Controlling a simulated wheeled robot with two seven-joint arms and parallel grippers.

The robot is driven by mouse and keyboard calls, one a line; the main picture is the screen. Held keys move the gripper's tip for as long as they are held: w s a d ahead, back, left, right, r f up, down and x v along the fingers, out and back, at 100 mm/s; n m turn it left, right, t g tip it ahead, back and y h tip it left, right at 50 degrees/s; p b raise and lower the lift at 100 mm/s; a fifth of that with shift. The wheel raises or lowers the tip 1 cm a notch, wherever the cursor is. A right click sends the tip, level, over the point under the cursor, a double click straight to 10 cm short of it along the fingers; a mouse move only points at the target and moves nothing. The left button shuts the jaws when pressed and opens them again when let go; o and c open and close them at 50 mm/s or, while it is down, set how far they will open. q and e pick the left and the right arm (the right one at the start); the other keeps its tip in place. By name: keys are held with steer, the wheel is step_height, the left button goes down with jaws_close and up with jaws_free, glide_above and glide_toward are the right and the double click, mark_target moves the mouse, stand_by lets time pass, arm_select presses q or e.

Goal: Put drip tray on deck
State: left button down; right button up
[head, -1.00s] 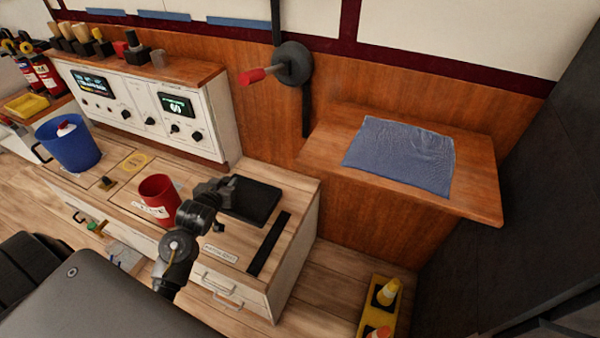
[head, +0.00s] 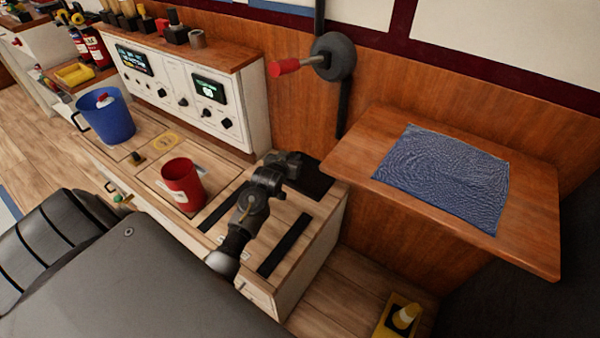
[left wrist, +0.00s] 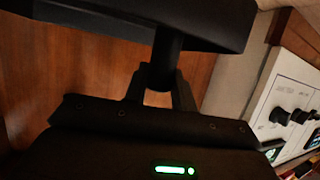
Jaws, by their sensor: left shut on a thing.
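The drip tray appears to be the flat black piece (head: 312,180) at the right end of the wooden counter top (head: 215,240). My left gripper (head: 285,165) is beside it in the head view. In the left wrist view the gripper (left wrist: 160,88) is shut on a short dark stem under a wide black slab (left wrist: 150,22), which looks like the tray. The arm hides part of the tray, and I cannot tell whether it touches the counter top. Which surface is the deck is not certain; the counter top carries two black strips (head: 285,245). My right gripper is not in view.
A red cup (head: 182,185) stands left of my left arm, and a blue bucket (head: 107,118) further left. A white control panel (head: 185,95) stands behind. A wooden shelf (head: 535,235) with a blue cloth (head: 445,175) is at the right.

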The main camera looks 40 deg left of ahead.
mark_target(307, 170)
arm_select(q)
steer(key=w+f, duration=0.1)
steer(key=f, duration=0.1)
steer(key=w+f+b, duration=0.1)
steer(key=shift+w+d+f, duration=0.2)
steer(key=shift+w+f, duration=0.15)
steer(key=shift+f, duration=0.05)
steer(key=shift+w+f, duration=0.1)
steer(key=shift+w, duration=0.05)
steer(key=f, duration=0.2)
steer(key=b, duration=0.1)
steer(key=shift+w+d+f, duration=0.15)
steer(key=shift+w+f, duration=0.1)
steer(key=shift+f, duration=0.6)
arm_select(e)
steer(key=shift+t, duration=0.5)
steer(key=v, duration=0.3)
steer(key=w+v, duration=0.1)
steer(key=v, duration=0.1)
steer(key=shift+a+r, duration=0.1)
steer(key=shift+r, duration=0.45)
arm_select(q)
steer(key=shift+f, duration=0.1)
steer(key=c, duration=1.1)
jaws_free()
steer(key=shift+c, duration=0.2)
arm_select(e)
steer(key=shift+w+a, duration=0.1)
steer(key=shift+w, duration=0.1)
